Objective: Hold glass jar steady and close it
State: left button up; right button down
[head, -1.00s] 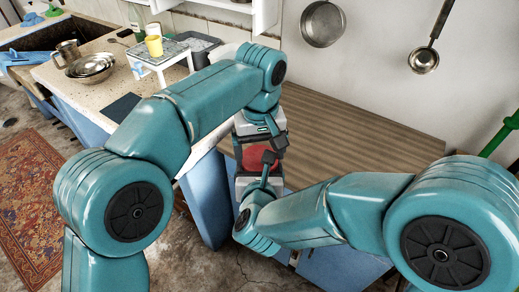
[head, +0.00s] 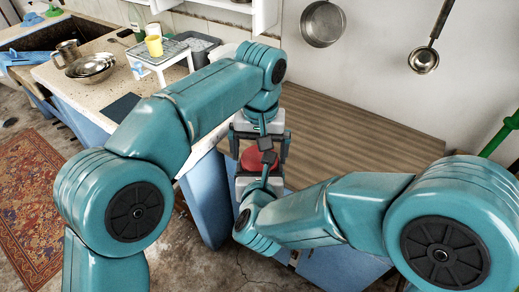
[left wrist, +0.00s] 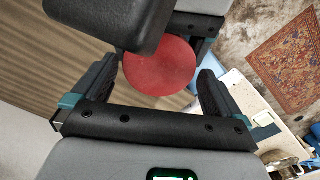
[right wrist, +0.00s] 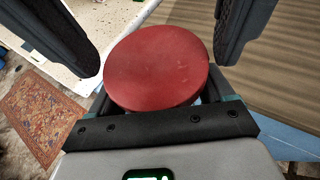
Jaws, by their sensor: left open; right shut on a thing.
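A round red lid (head: 250,158) shows between my two grippers in the head view. It shows as a flat red disc in the left wrist view (left wrist: 160,66) and from above in the right wrist view (right wrist: 156,66). The glass jar's body is hidden under the lid and behind the fingers. My right gripper (head: 262,172) is shut on the jar, its fingers partly hidden below the lid. My left gripper (head: 258,150) is open, with one finger on each side of the lid and a visible gap to it.
A brown wooden worktop (head: 350,135) lies bare behind the grippers. A pan (head: 323,24) and a ladle (head: 424,60) hang on the wall.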

pick_arm(q)
notch_tip(320, 180, up, 4)
jog(key=shift+r, duration=0.15)
dwell(0.3)
notch_tip(320, 180, up, 4)
jog(key=n, duration=0.3)
jog(key=shift+f, duration=0.25)
jog(key=shift+f, duration=4.05)
